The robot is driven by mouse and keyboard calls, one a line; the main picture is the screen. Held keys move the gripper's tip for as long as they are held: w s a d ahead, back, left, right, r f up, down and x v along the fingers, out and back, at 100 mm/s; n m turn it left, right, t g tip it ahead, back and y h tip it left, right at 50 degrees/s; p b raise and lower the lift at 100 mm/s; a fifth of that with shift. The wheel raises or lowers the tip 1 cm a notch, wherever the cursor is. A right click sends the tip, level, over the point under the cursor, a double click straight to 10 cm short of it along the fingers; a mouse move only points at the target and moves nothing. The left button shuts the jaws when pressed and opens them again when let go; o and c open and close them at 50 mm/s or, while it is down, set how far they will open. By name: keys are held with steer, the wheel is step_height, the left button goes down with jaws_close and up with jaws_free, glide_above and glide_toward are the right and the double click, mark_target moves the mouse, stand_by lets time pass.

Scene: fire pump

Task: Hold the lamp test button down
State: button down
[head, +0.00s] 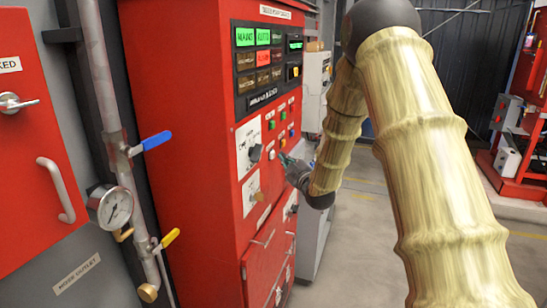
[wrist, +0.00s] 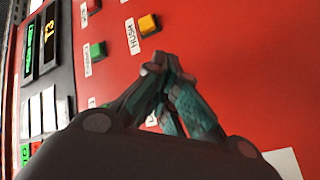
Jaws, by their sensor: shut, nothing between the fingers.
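A red pump control cabinet (head: 190,100) carries a cluster of coloured buttons. My gripper (head: 284,157) is at its front face, below the button cluster. In the wrist view the fingertips (wrist: 167,60) are closed together, with nothing seen between them. They sit just below a yellow button (wrist: 148,24) labelled HUSH, over the red panel. A small pale spot (wrist: 150,68) shows beside the left fingertip; I cannot tell if it is a button or a label. No button marked lamp test is readable, and the fingers hide part of the panel. I cannot tell whether the tips touch it.
A green button (wrist: 98,50) and a red button (wrist: 93,6) are left of the yellow one. The cabinet has a lit indicator panel (head: 265,60) and a dark rotary knob (head: 255,152). A pipe with a blue valve lever (head: 157,140) and gauge (head: 110,206) stands left. Floor is open at right.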

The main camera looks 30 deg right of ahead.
steer(key=shift+s+d, duration=0.1)
stand_by(0.3)
steer(key=shift+s+d, duration=1.55)
steer(key=shift+s, duration=0.3)
steer(key=s+a+f+m+g+b, duration=0.1)
steer(key=s+a+f+m+g, duration=0.15)
steer(key=s+a+f, duration=0.65)
steer(key=s+a+f+m+g+b, duration=0.15)
steer(key=f+g, duration=0.25)
steer(key=f, duration=1.1)
steer(key=s+a+f+m+g, duration=0.1)
steer(key=s+a+f+g, duration=0.35)
steer(key=f, duration=0.85)
steer(key=s+a+f+m+g, duration=0.1)
steer(key=s+a+f, duration=0.4)
steer(key=s, duration=0.7)
steer(key=s+a+f+m+g+y+b, duration=0.1)
steer(key=s+a+f+g, duration=0.3)
steer(key=s, duration=0.8)
steer(key=s+a+f+m+g, duration=0.2)
steer(key=s+a+f, duration=0.4)
steer(key=s, duration=0.6)
steer(key=shift+f+g+y, duration=0.3)
steer(key=shift+f+g, duration=0.1)
